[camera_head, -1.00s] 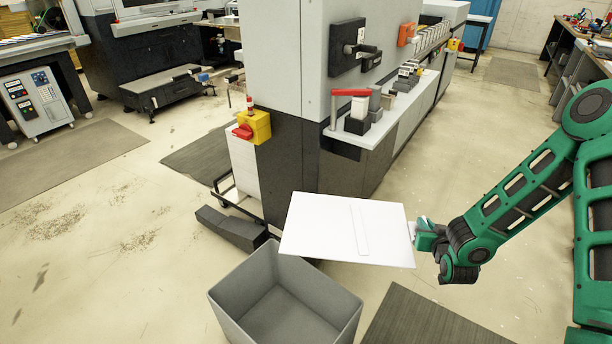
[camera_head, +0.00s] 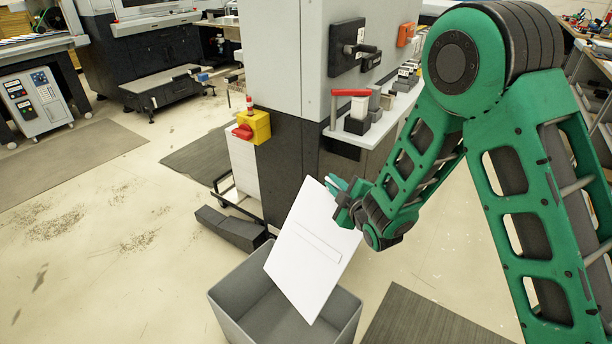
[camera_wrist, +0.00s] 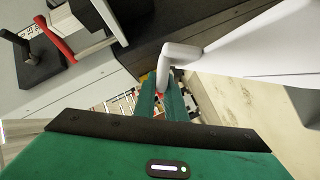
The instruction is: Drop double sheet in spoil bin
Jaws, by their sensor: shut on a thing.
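Whether the lower edge is below the bin's rim is hard to tell. In the wrist view, my gripper's green fingers (camera_wrist: 162,100) meet near a light grey piece, and the white sheet (camera_wrist: 265,45) spreads to the upper right.
A large grey and black machine (camera_head: 285,120) stands right behind the sheet and bin. A yellow box with a red switch (camera_head: 250,127) juts from its side. A dark bar (camera_head: 232,229) lies on the floor left of the bin. A dark mat (camera_head: 425,318) is right of it.

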